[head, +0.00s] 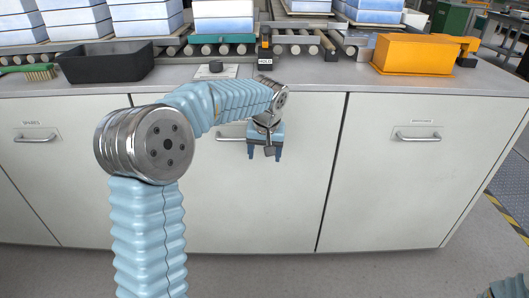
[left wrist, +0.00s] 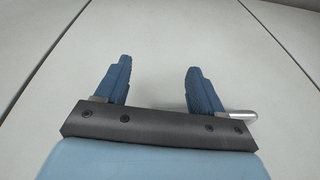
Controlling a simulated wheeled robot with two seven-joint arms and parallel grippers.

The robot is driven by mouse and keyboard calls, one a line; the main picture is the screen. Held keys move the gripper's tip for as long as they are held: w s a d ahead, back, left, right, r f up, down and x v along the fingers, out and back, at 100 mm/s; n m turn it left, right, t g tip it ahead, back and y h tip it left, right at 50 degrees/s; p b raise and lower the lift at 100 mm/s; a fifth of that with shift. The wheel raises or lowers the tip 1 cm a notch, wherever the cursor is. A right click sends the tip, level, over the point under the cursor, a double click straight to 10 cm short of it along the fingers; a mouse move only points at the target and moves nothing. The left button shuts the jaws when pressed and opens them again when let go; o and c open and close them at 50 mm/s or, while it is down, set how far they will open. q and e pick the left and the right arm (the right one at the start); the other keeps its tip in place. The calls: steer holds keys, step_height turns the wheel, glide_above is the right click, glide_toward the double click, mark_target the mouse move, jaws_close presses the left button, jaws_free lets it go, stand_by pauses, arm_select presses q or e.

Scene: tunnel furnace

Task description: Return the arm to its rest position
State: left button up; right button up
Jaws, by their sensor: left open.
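My left arm (head: 147,235) comes up from the bottom left in the head view and bends over toward the cabinet front. My left gripper (head: 265,155) points down in front of the middle cabinet panel, below the counter edge. In the left wrist view the two blue fingers (left wrist: 158,85) are spread apart with nothing between them. A metal drawer handle (left wrist: 241,115) shows just behind the right finger; I cannot tell whether they touch.
The white cabinet (head: 390,185) has handles, including one on the right (head: 417,138). Roller conveyors with blue-white stacks (head: 223,16) run behind. Grey floor lies in front.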

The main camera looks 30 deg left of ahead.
stand_by(0.4)
arm_select(q)
steer(key=s+d+f+m+h, duration=0.1)
steer(key=s+d+f, duration=0.15)
steer(key=f, duration=0.45)
steer(key=s+d+f+m+g+h, duration=0.1)
steer(key=d+f, duration=0.3)
steer(key=f, duration=0.4)
steer(key=s+d+f+m+h, duration=0.1)
steer(key=d+f+h, duration=0.1)
steer(key=d+f, duration=0.35)
steer(key=s+d+f+h, duration=0.1)
steer(key=s+d+f, duration=0.2)
steer(key=s+f, duration=0.5)
steer(key=s+d+f+h, duration=0.1)
steer(key=s+d+f, duration=0.3)
steer(key=s+f, duration=0.5)
steer(key=s, duration=0.5)
steer(key=shift+g, duration=0.4)
